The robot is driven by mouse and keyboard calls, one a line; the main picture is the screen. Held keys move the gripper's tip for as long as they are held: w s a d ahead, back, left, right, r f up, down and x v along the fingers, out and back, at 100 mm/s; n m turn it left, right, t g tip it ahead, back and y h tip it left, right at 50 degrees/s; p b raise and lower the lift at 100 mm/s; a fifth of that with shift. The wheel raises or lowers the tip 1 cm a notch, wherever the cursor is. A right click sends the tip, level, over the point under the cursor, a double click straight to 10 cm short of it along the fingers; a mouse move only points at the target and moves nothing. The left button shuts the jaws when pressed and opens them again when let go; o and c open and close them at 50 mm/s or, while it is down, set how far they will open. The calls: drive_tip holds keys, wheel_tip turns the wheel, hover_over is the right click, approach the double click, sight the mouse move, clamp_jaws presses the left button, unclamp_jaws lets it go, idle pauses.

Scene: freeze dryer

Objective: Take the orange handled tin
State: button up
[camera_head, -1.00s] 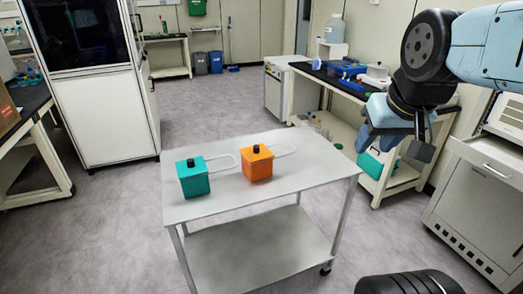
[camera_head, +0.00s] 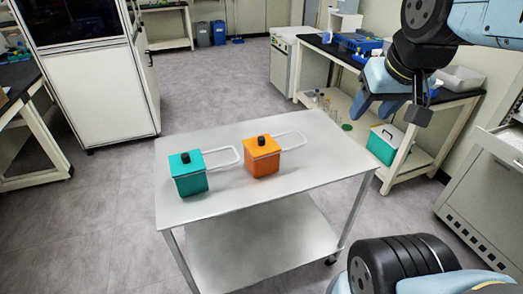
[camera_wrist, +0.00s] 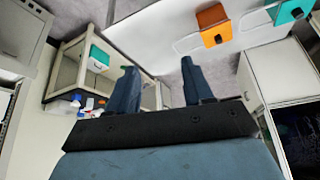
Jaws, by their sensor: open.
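The orange handled tin (camera_head: 262,158) stands on the top of a metal cart (camera_head: 250,193). It is box-shaped, with a black knob on top and a white loop handle reaching right. It also shows in the wrist view (camera_wrist: 213,21), near the top edge. A teal tin (camera_head: 188,176) of the same shape stands to its left on the cart; it also shows in the wrist view (camera_wrist: 288,10). My gripper (camera_head: 390,112) is open and empty. It hangs in the air to the right of the cart, well apart from both tins. In the wrist view my two fingers (camera_wrist: 160,83) stand apart.
The cart has a lower shelf (camera_head: 265,245) and free room around the tins. Behind it on the right stands a bench (camera_head: 331,47) with a teal box (camera_head: 383,146) on its lower shelf. A large white cabinet (camera_head: 95,95) stands at the left. Grey floor (camera_head: 215,80) is open.

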drive_tip(key=shift+o, duration=0.4)
drive_tip(key=shift+w+a+n, duration=0.15)
drive_tip(key=shift+w+n, duration=0.15)
drive_tip(key=n+g+h, duration=0.2)
drive_tip(key=n, duration=2.9)
hover_over(261, 138)
drive_tip(key=s+a, duration=0.1)
drive_tip(key=s, duration=0.1)
wheel_tip(261, 138, down, 18)
drive_tip(key=shift+f, duration=0.1)
drive_tip(key=shift+x, duration=2.9)
drive_tip(key=shift+c, duration=0.2)
clamp_jaws()
